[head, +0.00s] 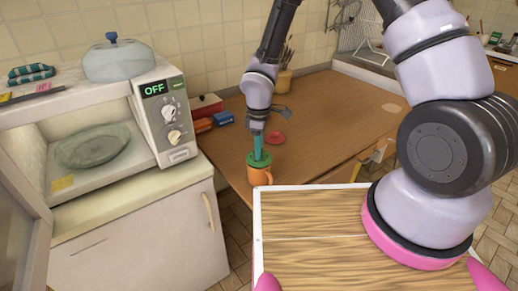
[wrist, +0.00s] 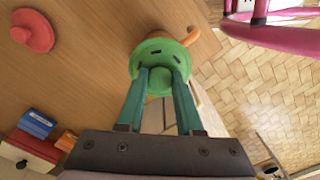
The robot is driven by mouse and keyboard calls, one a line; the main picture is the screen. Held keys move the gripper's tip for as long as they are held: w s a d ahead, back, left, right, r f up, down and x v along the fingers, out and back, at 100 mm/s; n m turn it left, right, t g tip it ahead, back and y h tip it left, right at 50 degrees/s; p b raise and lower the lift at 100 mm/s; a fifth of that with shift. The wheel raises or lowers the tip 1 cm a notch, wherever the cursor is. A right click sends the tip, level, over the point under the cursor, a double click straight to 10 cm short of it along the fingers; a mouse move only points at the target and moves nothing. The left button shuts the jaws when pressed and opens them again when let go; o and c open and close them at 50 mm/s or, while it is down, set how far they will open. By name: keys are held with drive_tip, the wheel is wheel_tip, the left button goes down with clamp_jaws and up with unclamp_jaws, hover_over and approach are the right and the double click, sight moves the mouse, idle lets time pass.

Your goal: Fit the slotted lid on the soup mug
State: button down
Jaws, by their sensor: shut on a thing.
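The orange soup mug (head: 261,176) stands upright near the table's front left edge. In the wrist view, only a bit of its orange side and handle (wrist: 190,37) shows past the lid. The green slotted lid (head: 250,163) is at the mug's mouth; its dark slots show on the lid in the wrist view (wrist: 148,53). I cannot tell whether it is seated on the rim or just above it. My gripper (head: 259,152) points down with teal fingers, shut on the lid's raised middle; the fingertips also show in the wrist view (wrist: 161,75). Most of the mug's rim is hidden.
A red knobbed lid (head: 275,138) lies on the wooden table (head: 325,120) behind the mug. Blue (head: 223,118) and orange (head: 202,125) boxes stand at the back left, near the microwave (head: 165,110). A utensil pot (head: 284,82) is farther back. The table right of the mug is clear.

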drive_tip(key=shift+f, duration=0.25)
drive_tip(key=shift+f, duration=0.4)
drive_tip(key=shift+c, duration=2.4)
unclamp_jaws()
drive_tip(key=shift+r, duration=0.1)
